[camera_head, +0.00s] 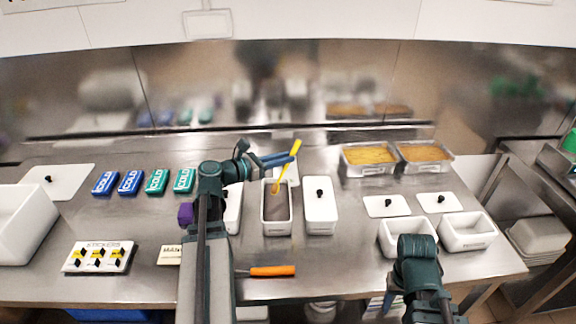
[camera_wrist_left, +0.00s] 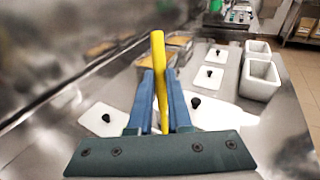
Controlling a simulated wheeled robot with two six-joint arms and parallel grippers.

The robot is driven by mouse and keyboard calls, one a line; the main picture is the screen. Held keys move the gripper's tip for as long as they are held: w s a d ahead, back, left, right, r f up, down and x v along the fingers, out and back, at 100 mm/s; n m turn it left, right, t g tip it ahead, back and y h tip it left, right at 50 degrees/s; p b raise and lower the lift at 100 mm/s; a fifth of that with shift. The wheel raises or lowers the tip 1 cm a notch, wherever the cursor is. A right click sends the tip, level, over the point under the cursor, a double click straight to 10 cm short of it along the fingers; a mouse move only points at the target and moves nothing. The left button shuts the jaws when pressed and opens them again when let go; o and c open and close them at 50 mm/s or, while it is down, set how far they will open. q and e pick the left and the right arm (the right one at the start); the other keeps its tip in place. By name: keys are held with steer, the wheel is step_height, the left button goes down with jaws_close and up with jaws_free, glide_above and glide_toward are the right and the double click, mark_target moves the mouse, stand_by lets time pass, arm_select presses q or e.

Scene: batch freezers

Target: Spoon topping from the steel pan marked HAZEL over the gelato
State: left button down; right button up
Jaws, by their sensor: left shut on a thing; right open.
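My left gripper (camera_head: 292,159) is shut on a yellow spoon (camera_head: 296,147). The spoon slants down, and its lower end is over the far part of an open white tub (camera_head: 289,226) of grey-brown gelato (camera_head: 276,210); I cannot tell if it touches. In the left wrist view the spoon (camera_wrist_left: 158,60) stands between the blue fingers (camera_wrist_left: 160,100). Two steel pans (camera_head: 370,172) (camera_head: 424,167) with golden-brown topping stand at the back right; I cannot read which is marked HAZEL. My right gripper (camera_head: 390,302) is open and low at the front, apart from these.
A lidded white tub (camera_head: 320,212) stands right of the open one. White bins (camera_head: 468,243) and loose lids (camera_head: 386,206) are at right. COLD packs (camera_head: 157,181), a STICKERS box (camera_head: 98,257) and a large white bin (camera_head: 20,225) are at left. An orange-handled tool (camera_head: 272,271) lies in front.

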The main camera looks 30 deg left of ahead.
arm_select(q)
steer(key=shift+s+a+t+h+b, duration=0.45)
steer(key=shift+s+t+b, duration=0.35)
steer(key=shift+b, duration=0.6)
steer(key=shift+s+a+r+t+h+b, duration=0.25)
steer(key=shift+s+t+b, duration=0.15)
steer(key=shift+b, duration=0.2)
stand_by(0.3)
